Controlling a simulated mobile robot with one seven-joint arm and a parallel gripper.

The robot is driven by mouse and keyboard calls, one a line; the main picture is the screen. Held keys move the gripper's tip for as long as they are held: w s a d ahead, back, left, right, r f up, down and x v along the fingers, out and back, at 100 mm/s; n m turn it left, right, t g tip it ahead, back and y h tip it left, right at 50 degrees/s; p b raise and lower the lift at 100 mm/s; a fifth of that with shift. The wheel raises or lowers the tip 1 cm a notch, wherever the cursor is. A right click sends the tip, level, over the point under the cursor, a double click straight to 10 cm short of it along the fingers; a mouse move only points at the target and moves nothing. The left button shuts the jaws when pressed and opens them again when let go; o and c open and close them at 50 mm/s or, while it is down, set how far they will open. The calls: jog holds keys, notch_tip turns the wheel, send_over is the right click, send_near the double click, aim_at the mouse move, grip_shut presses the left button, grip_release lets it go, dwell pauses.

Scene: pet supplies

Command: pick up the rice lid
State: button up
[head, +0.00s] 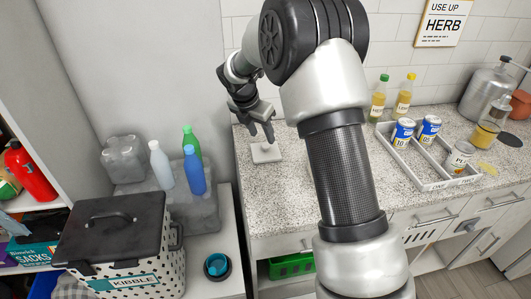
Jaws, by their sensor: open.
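A small pale square lid (267,156) with a raised knob lies flat on the speckled counter, near its left end. It looks like the rice lid, though I read no label on it. My gripper (261,133) is open, pointing down just above the lid. Its fingers are close to the knob; I cannot tell whether they touch it. I see nothing held between them.
A white divided tray (446,184) with cans stands right of my arm, bottles (403,97) behind it. Left of the counter are a black-lidded kibble bin (112,235), several bottles (194,172) and a dark bowl (217,267). Counter around the lid is clear.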

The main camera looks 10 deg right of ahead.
aim_at(265, 145)
jog(key=x, duration=0.5)
jog(key=shift+w+a+f, duration=0.1)
jog(key=shift+f, duration=0.25)
grip_shut()
